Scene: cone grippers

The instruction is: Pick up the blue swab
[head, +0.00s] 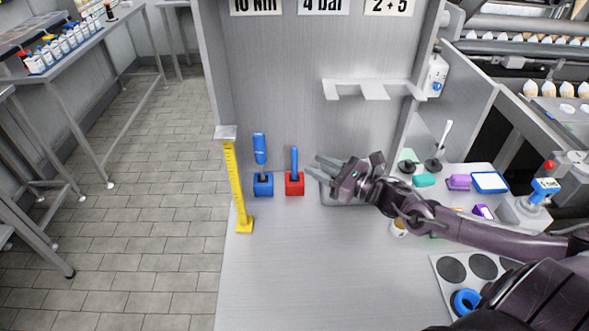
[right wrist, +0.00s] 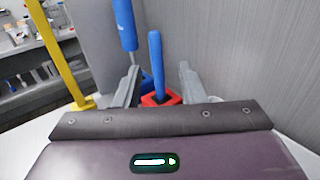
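A plain blue stick (head: 295,160) stands upright in a red block holder (head: 295,186). To its left, a thicker blue handle on a thin shaft (head: 260,147) stands in a blue block holder (head: 263,187). I cannot tell for sure which of the two is the swab. My right gripper (head: 318,172) is open, just right of the red holder, with its fingers pointing left at the stick. In the right wrist view, the blue stick (right wrist: 156,62) shows between the open fingers (right wrist: 160,84); contact cannot be seen. My left gripper is not in view.
A yellow ruler-like post (head: 237,185) stands left of the holders at the bench edge. A grey wall panel (head: 300,90) rises behind, with a metal bracket shelf (head: 356,87) above. Small coloured items lie right of my arm. The front bench surface (head: 310,270) is clear.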

